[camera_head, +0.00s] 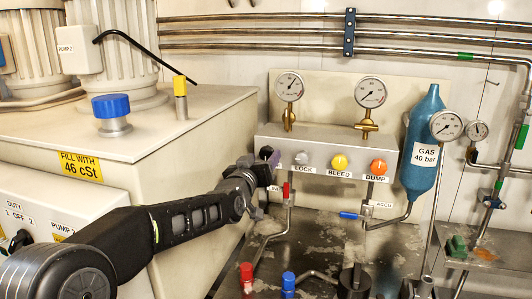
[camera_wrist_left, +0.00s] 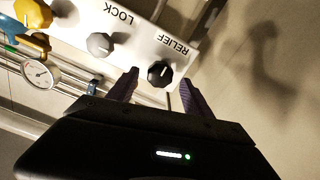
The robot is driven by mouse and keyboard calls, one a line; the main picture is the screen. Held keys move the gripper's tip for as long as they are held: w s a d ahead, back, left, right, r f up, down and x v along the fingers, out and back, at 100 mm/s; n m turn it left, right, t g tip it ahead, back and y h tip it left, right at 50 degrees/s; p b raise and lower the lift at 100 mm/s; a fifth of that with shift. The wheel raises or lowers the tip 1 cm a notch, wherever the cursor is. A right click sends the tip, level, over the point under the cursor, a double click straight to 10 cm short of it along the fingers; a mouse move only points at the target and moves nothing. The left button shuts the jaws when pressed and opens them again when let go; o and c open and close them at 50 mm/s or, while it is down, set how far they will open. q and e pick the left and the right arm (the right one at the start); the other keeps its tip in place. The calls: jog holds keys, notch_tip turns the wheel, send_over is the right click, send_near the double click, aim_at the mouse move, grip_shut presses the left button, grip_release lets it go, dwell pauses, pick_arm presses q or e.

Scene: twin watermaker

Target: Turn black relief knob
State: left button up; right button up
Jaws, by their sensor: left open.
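The black relief knob (camera_wrist_left: 160,74) has a white pointer line and sits on the white panel (camera_head: 335,140) beside the label RELIEF in the left wrist view. My left gripper (camera_head: 267,160) is at the panel's left end in the head view, where it largely hides the knob. In the left wrist view the two purple fingers of my left gripper (camera_wrist_left: 159,82) are apart, with the knob showing between their tips. Whether a finger touches the knob cannot be told. My right gripper is not in view.
Beside the relief knob are the grey LOCK knob (camera_head: 302,158), yellow BLEED knob (camera_head: 339,162) and orange DUMP knob (camera_head: 378,167). Below the panel are a red-handled valve (camera_head: 286,190) and pipes. A cream tank housing (camera_head: 190,140) stands left of the panel, near my left arm.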

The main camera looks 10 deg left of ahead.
aim_at(265, 155)
pick_arm(q)
jog(key=shift+w+d, duration=0.15)
jog(key=shift+w, duration=1.55)
jog(key=shift+c, duration=0.3)
grip_shut()
